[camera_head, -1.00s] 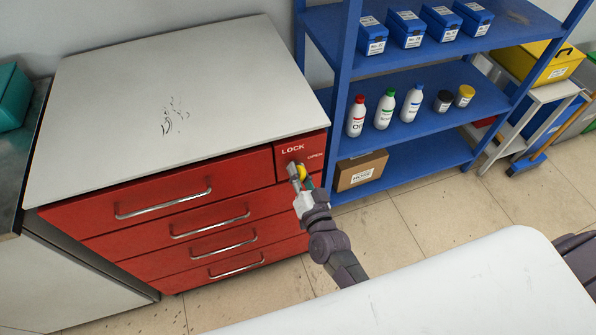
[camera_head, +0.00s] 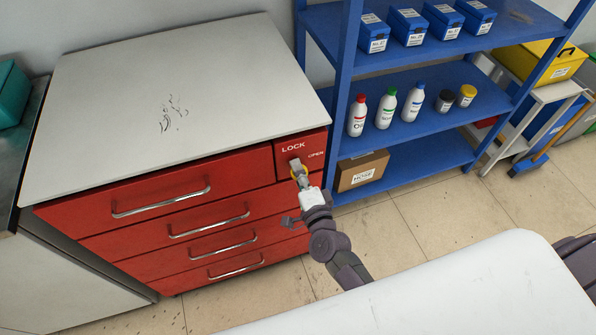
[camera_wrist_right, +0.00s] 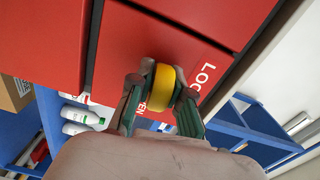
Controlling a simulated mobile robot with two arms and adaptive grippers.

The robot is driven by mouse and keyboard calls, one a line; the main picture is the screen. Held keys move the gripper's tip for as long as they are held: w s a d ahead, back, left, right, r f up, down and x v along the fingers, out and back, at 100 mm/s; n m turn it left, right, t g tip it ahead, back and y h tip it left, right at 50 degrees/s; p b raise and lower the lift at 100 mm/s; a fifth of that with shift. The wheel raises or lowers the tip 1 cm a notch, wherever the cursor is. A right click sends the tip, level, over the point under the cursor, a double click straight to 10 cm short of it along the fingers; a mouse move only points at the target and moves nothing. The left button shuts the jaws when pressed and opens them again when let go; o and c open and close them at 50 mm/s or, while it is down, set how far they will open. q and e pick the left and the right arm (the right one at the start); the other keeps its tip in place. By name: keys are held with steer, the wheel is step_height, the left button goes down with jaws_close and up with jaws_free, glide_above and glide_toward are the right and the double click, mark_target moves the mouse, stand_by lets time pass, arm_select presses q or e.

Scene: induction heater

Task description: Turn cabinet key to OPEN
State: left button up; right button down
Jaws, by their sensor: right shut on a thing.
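The red cabinet (camera_head: 120,197) stands at the left, with a lock panel at its upper right corner marked LOCK and OPEN. The yellow key (camera_wrist_right: 161,88) shows between the two fingers in the right wrist view, close in front of the red panel. My right gripper (camera_head: 299,171) is shut on the key at the lock panel. In the head view the fingers hide most of the key, and only a little yellow shows. I cannot tell exactly which mark the key points to. My left gripper is not in view.
A blue shelf (camera_head: 420,125) with bottles and blue boxes stands right of the cabinet. A cardboard box (camera_head: 362,171) sits on its lowest shelf, close to the lock panel. A white table surface (camera_head: 460,285) lies in front at the lower right.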

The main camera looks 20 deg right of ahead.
steer(key=shift+m, duration=0.5)
steer(key=c, duration=1.1)
jaws_free()
steer(key=s, duration=1.2)
steer(key=shift+d, duration=0.25)
steer(key=shift+f, duration=0.1)
